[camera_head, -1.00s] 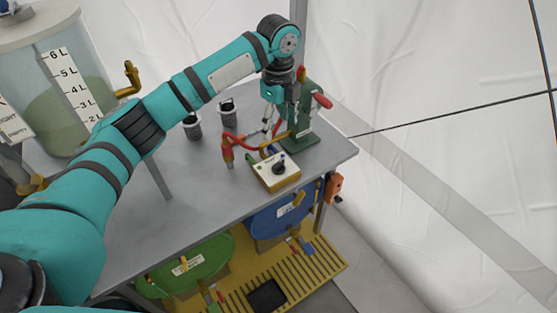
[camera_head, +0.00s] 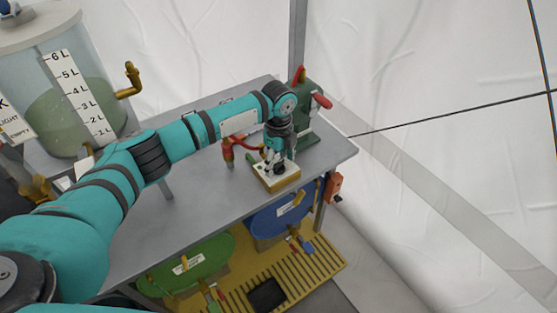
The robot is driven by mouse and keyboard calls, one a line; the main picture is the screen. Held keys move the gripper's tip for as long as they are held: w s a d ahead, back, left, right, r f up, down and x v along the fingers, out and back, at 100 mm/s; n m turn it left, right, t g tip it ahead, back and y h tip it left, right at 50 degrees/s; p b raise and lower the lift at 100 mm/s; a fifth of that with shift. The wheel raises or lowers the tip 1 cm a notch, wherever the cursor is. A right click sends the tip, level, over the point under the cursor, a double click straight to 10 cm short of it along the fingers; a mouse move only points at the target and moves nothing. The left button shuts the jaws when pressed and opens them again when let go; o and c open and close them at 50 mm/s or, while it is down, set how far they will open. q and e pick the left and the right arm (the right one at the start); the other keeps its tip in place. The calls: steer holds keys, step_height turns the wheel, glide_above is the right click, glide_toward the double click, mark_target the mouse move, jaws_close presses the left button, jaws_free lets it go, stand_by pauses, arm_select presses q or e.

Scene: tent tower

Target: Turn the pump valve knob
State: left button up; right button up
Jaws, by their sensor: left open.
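The pump valve box (camera_head: 277,184) is a small cream and yellow box near the right end of the grey table. A dark knob (camera_head: 280,169) sits on its top and is partly hidden by my left gripper. My left gripper (camera_head: 279,165) points down right over the box, with its fingers around or just above the knob; I cannot tell if they touch it. The gripper is open. My right gripper is not in view.
A green pump with red handles (camera_head: 306,115) stands just behind the gripper. A red tap fitting (camera_head: 229,150) stands left of the box. The grey table (camera_head: 200,215) is clear in front. A clear water tank (camera_head: 65,95) stands at the left.

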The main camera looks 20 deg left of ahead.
arm_select(q)
steer(key=c, duration=1.2)
steer(key=shift+o, duration=0.2)
steer(key=shift+r+n+p, duration=0.2)
steer(key=shift+n+p, duration=0.3)
steer(key=shift+p, duration=0.25)
steer(key=n+p, duration=0.3)
steer(key=p, duration=0.1)
steer(key=shift+r+n+p, duration=0.1)
steer(key=shift+n+p, duration=0.25)
steer(key=shift+n, duration=0.05)
steer(key=n+p, duration=0.3)
steer(key=shift+n, duration=0.3)
steer(key=shift+f+n+p, duration=0.2)
steer(key=shift+n+p, duration=0.75)
steer(key=shift+n, duration=0.65)
steer(key=o, duration=1.2)
steer(key=shift+c, duration=0.2)
